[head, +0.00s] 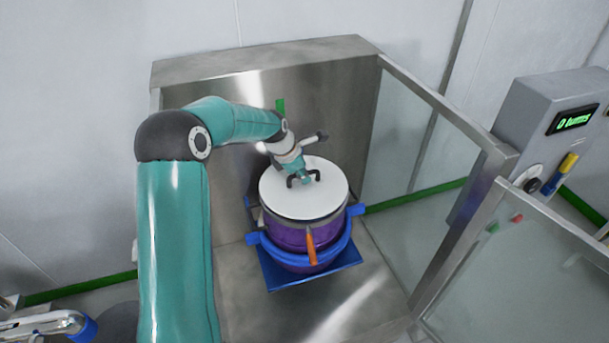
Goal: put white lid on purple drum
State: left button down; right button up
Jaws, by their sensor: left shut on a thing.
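The purple drum (290,238) stands upright in a blue cradle (329,273) inside a metal enclosure. The white lid (322,200) lies over the drum's top and looks about level; whether it is fully seated cannot be told. My left gripper (304,180) is above the lid's middle, shut on the lid's dark handle. My right gripper does not show.
Metal walls (330,95) stand behind the drum, and clear panels (416,150) stand to the right. A grey control box (545,125) with a green display is at the far right. Bare metal floor (345,312) lies in front of the cradle.

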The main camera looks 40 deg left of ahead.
pick_arm(q)
jog(key=shift+f+b, duration=0.4)
jog(key=shift+f, duration=0.2)
jog(key=c, duration=1.1)
grip_release()
jog(key=shift+s+r, duration=0.2)
jog(key=shift+r, duration=0.35)
jog(key=v, duration=1)
jog(key=shift+s+r, duration=0.25)
jog(key=shift+r, duration=0.05)
